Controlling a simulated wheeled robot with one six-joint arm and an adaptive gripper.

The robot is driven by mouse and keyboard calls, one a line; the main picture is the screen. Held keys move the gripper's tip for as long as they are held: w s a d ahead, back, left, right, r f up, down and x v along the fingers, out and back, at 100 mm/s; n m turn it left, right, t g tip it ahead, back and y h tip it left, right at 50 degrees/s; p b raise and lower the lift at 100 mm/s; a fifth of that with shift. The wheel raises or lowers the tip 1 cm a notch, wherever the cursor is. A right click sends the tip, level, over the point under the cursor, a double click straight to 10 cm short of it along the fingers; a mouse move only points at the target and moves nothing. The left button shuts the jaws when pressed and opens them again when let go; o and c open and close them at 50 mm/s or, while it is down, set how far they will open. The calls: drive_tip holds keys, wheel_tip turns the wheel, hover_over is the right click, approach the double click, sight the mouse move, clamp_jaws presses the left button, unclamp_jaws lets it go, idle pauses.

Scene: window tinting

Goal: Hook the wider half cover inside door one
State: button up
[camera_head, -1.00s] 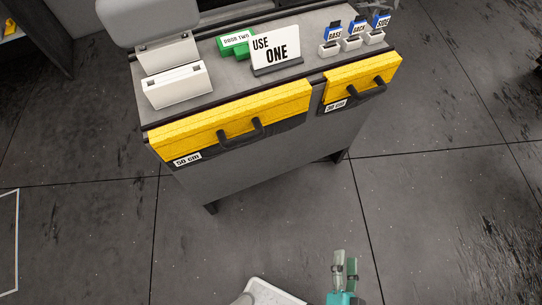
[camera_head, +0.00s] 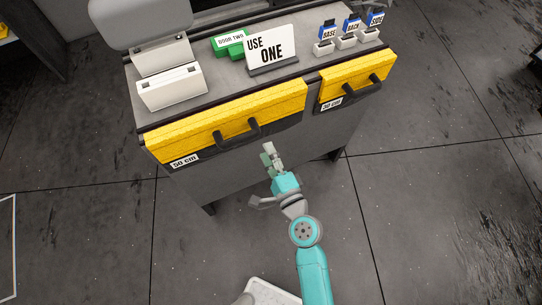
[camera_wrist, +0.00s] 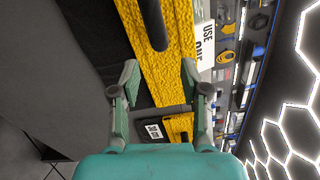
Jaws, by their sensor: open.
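The wider half cover (camera_head: 225,118) is a yellow padded strip with a dark lower band, a black handle (camera_head: 238,133) and a 50 cm label. It hangs along the front of a grey cart. The narrower yellow cover (camera_head: 357,78), labelled 30 cm, hangs to its right. My gripper (camera_head: 267,150) is open and empty, just in front of and below the wider cover's handle, apart from it in the head view. In the wrist view my fingers (camera_wrist: 160,80) are spread, with yellow cover (camera_wrist: 178,70) beyond and a black handle (camera_wrist: 155,25) above. Door one is not identifiable.
On the cart top (camera_head: 215,88) stand a white box (camera_head: 172,88), a green DOOR TWO block (camera_head: 229,42), a USE ONE sign (camera_head: 270,48) and blue-tagged holders labelled BASE, BACK and SIDE (camera_head: 375,22). The floor (camera_head: 430,210) around the cart is clear.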

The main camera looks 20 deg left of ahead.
sight(255, 126)
drive_tip(key=x, duration=1)
drive_tip(key=shift+w, duration=0.1)
clamp_jaws()
drive_tip(key=shift+r, duration=1.3)
drive_tip(key=shift+r, duration=0.15)
drive_tip(key=shift+d, duration=0.1)
drive_tip(key=v, duration=0.8)
idle(0.8)
